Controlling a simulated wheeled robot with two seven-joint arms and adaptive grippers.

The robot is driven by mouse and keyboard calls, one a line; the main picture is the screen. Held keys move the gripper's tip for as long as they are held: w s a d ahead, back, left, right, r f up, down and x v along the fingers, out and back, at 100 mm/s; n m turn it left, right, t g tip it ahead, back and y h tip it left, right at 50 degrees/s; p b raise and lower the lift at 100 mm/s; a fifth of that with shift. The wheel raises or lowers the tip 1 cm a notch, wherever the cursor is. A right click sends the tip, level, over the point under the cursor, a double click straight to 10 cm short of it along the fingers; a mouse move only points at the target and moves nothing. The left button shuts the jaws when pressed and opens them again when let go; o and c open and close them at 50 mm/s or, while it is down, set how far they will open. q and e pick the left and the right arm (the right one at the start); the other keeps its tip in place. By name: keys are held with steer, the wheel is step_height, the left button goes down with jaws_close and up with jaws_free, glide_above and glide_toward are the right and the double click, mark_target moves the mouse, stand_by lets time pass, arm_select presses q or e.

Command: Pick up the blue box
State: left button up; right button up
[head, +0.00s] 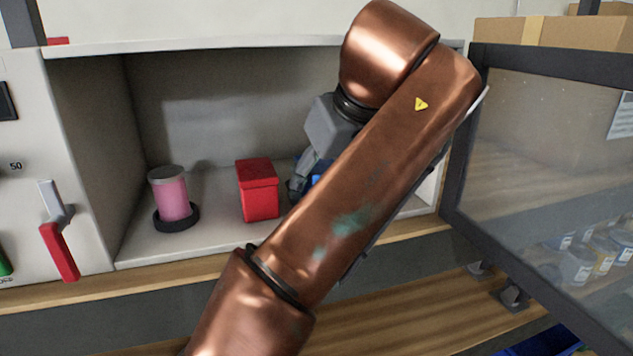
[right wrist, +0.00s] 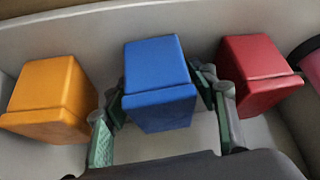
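The blue box (right wrist: 158,75) stands in the middle of the right wrist view, between the two fingers of my right gripper (right wrist: 161,95). The fingers are open around it, one on each side, with narrow gaps at the near end; contact at the tips is unclear. In the head view my right gripper (head: 302,172) reaches into the cabinet, mostly hidden by my copper arm. Only a small blue piece of the box (head: 319,178) shows there beside the gripper. My left gripper is not in view.
A red box (right wrist: 256,72) stands close to the right finger in the wrist view, and an orange box (right wrist: 50,95) to the left. A pink cylinder (head: 171,195) is further left in the cabinet (head: 215,232). An open glass door (head: 540,150) stands at the right.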

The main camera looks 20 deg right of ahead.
steer(key=c, duration=1.3)
steer(key=shift+o, duration=0.2)
